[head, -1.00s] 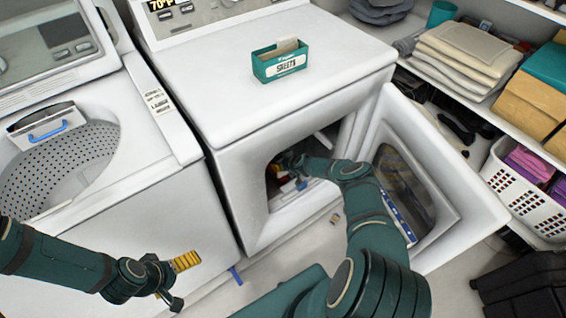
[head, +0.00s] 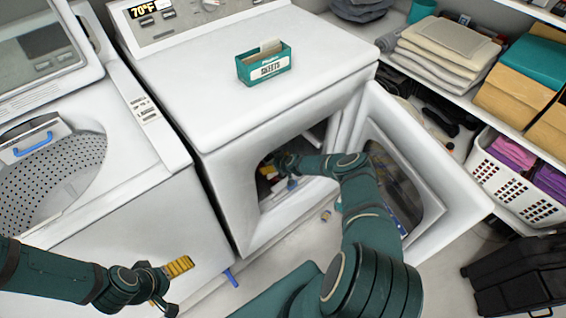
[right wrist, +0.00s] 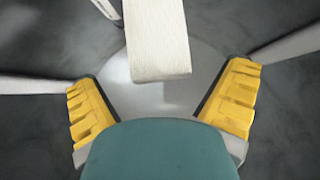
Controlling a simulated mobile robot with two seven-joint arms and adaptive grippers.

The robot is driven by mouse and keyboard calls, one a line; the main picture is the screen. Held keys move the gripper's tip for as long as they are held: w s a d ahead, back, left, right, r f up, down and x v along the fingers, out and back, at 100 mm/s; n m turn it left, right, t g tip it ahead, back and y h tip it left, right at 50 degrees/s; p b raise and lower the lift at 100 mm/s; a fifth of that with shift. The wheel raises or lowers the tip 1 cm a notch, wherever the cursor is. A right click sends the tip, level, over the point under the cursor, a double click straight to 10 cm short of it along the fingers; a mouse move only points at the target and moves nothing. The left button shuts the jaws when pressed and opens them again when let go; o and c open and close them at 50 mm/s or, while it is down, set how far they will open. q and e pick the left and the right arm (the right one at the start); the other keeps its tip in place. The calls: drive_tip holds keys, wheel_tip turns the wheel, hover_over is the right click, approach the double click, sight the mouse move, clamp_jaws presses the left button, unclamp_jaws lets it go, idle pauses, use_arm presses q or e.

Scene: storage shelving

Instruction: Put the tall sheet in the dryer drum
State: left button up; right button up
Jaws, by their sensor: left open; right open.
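A pale cream sheet (right wrist: 158,40) shows in the right wrist view, hanging in from the top edge between and beyond my open fingers, apart from both yellow pads. My right gripper (head: 268,172) is inside the dryer's (head: 268,190) front opening, its fingers partly hidden in the head view. The wide-open yellow pads also show in the right wrist view (right wrist: 163,85). A teal box (head: 264,66) labelled SHEETS stands on the dryer top with pale sheets upright in it. My left gripper (head: 177,287) is open and empty in front of the washer.
The dryer door (head: 440,185) stands open to the right, beside my right arm. The washer (head: 120,215) with its lid up is at left. Shelves with folded towels (head: 440,55) and a white basket (head: 510,185) are at right.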

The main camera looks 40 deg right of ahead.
drive_tip(key=p+v, duration=0.3)
drive_tip(key=v, duration=0.7)
drive_tip(key=shift+p, duration=0.3)
